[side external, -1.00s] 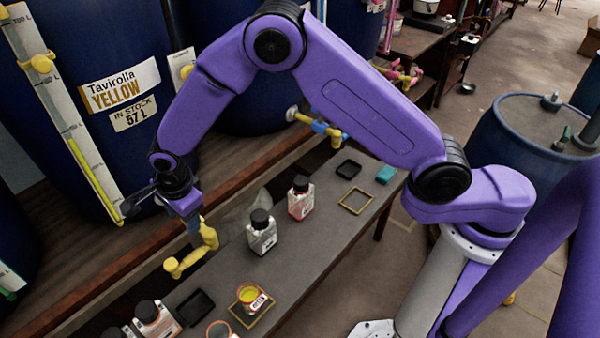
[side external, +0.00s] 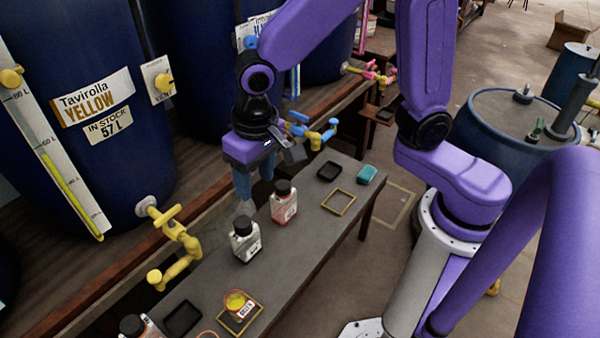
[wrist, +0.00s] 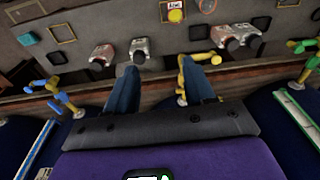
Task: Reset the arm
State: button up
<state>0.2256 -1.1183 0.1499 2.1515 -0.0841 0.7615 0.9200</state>
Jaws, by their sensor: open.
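My gripper (side external: 255,187) hangs in front of the blue vats, to the left of the red-labelled bottle (side external: 284,203) in the side view. Its two blue fingers are apart with nothing between them. In the wrist view my gripper (wrist: 158,72) also shows open and empty, with the bench beyond the fingertips. The yellow tap (side external: 177,247) on the Tavirolla Yellow vat (side external: 95,130) stands to the left, clear of the fingers. The blue tap (side external: 318,130) is to the right, partly behind my wrist.
A black-capped bottle (side external: 245,240) stands on the grey bench (side external: 305,245). A yellow-filled jar (side external: 237,303) sits in a brass frame. An empty brass frame (side external: 339,202), a black tray (side external: 329,171) and a teal block (side external: 366,175) lie farther along. The bench's right front is clear.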

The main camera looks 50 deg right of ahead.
jog(key=s+d+r+n+g, duration=0.1)
jog(key=s+d+r+n, duration=0.1)
jog(key=s+d+n, duration=1)
jog(key=s+d, duration=0.2)
jog(key=s, duration=0.2)
jog(key=shift+s+d+r, duration=0.25)
jog(key=shift+s+d, duration=0.05)
jog(key=shift+s, duration=0.05)
